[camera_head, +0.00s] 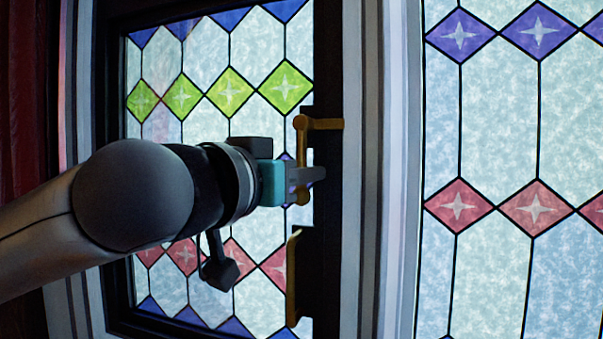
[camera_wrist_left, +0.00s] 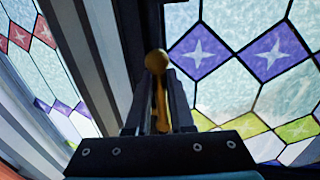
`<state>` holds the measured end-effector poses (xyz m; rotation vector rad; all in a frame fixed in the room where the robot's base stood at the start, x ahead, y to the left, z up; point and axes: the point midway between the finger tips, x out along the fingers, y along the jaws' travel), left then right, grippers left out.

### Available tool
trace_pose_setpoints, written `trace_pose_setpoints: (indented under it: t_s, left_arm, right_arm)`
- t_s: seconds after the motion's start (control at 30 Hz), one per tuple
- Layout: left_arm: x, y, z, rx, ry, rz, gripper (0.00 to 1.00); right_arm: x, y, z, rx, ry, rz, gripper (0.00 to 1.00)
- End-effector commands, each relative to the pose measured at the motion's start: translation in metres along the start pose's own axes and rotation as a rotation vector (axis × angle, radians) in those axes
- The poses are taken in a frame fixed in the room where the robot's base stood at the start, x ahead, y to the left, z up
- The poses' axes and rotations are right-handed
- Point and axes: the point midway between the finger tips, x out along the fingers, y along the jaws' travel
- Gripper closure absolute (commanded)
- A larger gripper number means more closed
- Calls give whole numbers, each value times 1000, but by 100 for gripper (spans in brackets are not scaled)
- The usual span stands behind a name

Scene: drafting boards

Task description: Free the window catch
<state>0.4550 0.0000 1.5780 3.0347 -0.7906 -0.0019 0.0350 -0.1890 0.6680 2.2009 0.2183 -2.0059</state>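The window catch (camera_head: 302,136) is a brass piece at the right edge of the dark-framed stained-glass window. Its arm reaches right across the frame at the top, and its handle hangs down to a rounded end. My left gripper (camera_head: 306,178) is at the lower part of this handle, coming from the left. In the left wrist view, the brass catch (camera_wrist_left: 156,63) shows its round knob above the fingertips, and its shaft lies between the two fingers of my left gripper (camera_wrist_left: 160,90). The fingers are close together and appear shut on it. My right gripper is in neither view.
A brass pull handle (camera_head: 293,275) sits below the catch on the dark window frame (camera_head: 327,230). A grey post (camera_head: 375,200) and another stained-glass pane (camera_head: 500,130) are to the right. A red curtain (camera_head: 25,90) hangs at the far left.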

Motion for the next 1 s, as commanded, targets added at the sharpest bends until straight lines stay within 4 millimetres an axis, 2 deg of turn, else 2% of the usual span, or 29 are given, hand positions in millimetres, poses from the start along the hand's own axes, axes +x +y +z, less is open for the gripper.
trace_pose_setpoints:
  t_s: [0.03,0.17,1.0]
  left_arm:
    - [0,0,0,0,0,0,86]
    - [0,0,0,0,0,0,100]
    - [0,0,0,-1,0,-1,100]
  right_arm:
    - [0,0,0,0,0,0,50]
    - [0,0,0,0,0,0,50]
    - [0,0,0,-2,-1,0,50]
